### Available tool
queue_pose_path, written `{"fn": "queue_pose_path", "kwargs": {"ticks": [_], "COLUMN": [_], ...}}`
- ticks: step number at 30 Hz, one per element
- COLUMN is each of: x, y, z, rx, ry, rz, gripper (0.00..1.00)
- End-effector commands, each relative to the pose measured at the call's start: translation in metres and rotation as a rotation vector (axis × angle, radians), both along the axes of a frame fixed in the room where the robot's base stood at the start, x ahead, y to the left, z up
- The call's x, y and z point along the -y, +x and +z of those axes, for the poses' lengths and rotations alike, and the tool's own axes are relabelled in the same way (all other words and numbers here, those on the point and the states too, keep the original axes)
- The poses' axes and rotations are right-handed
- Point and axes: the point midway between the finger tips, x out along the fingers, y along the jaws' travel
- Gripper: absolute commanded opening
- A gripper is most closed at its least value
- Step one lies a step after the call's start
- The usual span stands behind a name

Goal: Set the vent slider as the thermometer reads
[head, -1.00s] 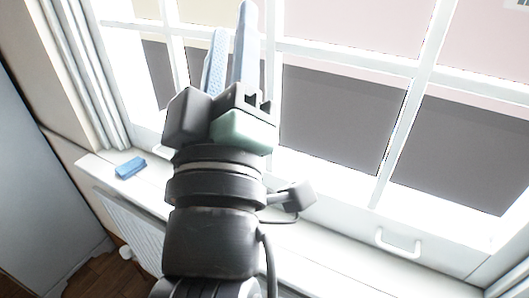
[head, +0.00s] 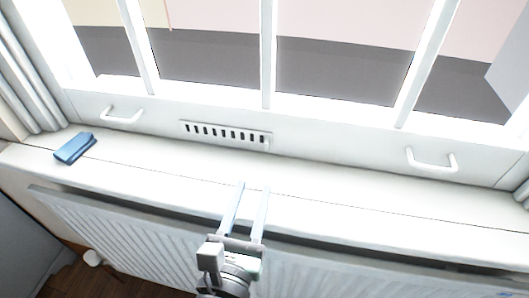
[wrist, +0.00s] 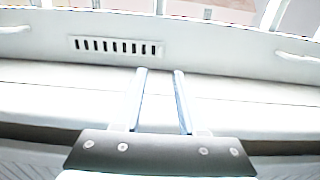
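The vent (head: 226,134) is a pale strip with a row of several dark slots, set in the lower window frame. It also shows in the wrist view (wrist: 115,46), up and left of the fingertips. A small tab seems to sit at its right end; its exact shape is too small to tell. My gripper (head: 253,187) is open and empty, over the sill's front part, below and to the right of the vent. In the wrist view its two blue-grey fingers (wrist: 160,71) stand apart with nothing between them. I see no thermometer in the current views.
A blue box-like object (head: 75,148) lies on the left of the white sill (head: 330,190). White handles stick out of the frame on the left (head: 121,115) and right (head: 432,160). A radiator (head: 130,240) stands below the sill. The sill before the vent is clear.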

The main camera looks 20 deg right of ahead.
Motion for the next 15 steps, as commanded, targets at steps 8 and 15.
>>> {"fn": "queue_pose_path", "kwargs": {"ticks": [8,15], "x": [0.033,0.052], "y": [0.047,0.076], "z": [0.002,0.001], "rx": [0.005,0.004], "ry": [0.002,0.002], "rz": [-0.003,-0.002], "gripper": [0.40,0.40]}}
